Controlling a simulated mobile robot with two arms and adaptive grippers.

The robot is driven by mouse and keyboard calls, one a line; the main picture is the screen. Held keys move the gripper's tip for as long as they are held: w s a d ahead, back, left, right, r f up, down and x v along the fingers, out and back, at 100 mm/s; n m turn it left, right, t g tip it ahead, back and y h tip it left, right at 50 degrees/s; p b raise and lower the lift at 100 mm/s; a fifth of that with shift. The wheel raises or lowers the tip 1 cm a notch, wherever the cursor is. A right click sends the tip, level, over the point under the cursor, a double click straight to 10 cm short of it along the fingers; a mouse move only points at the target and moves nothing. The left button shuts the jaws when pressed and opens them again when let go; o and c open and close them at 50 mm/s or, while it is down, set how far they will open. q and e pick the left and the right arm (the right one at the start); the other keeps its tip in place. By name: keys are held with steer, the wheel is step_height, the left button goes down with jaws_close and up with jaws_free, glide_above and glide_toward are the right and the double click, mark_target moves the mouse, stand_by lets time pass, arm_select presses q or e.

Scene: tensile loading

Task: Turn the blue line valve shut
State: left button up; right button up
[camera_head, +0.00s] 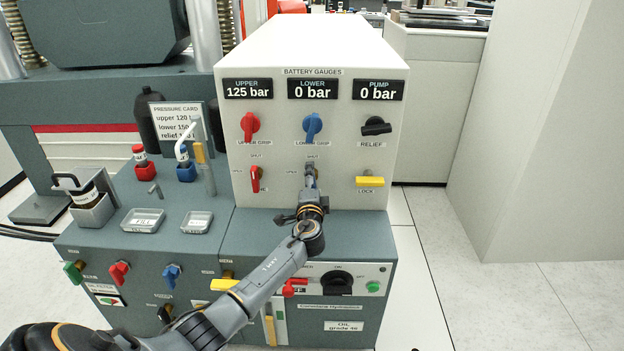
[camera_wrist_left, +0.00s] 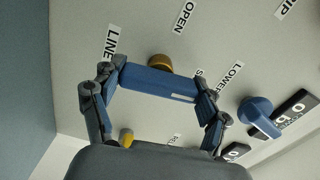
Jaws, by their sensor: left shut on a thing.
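The blue line valve has a blue bar handle (camera_wrist_left: 158,84) on a brass stem (camera_wrist_left: 160,64), seen in the left wrist view. My left gripper (camera_wrist_left: 157,92) is shut on this handle, one finger at each end. The handle's right end points toward the partly hidden SHUT label (camera_wrist_left: 200,84); the OPEN label (camera_wrist_left: 185,16) is off to the side. In the head view my left gripper (camera_head: 311,187) is at the panel below the blue lower grip knob (camera_head: 312,126) and hides most of the valve. My right gripper is not in view.
The red line valve (camera_head: 255,179) is just left of my gripper, and the yellow lock handle (camera_head: 370,181) is to its right. The black relief knob (camera_head: 376,127) is higher up. Gauges read upper 125 bar, lower 0 bar (camera_head: 312,89), pump 0 bar.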

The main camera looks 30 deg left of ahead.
arm_select(q)
steer(key=shift+m, duration=0.7)
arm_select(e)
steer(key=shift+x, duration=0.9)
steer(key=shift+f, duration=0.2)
arm_select(q)
steer(key=o, duration=1.1)
steer(key=shift+o, duration=0.2)
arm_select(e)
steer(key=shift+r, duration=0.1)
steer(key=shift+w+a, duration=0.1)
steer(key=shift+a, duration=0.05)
arm_select(q)
steer(key=v, duration=1.2)
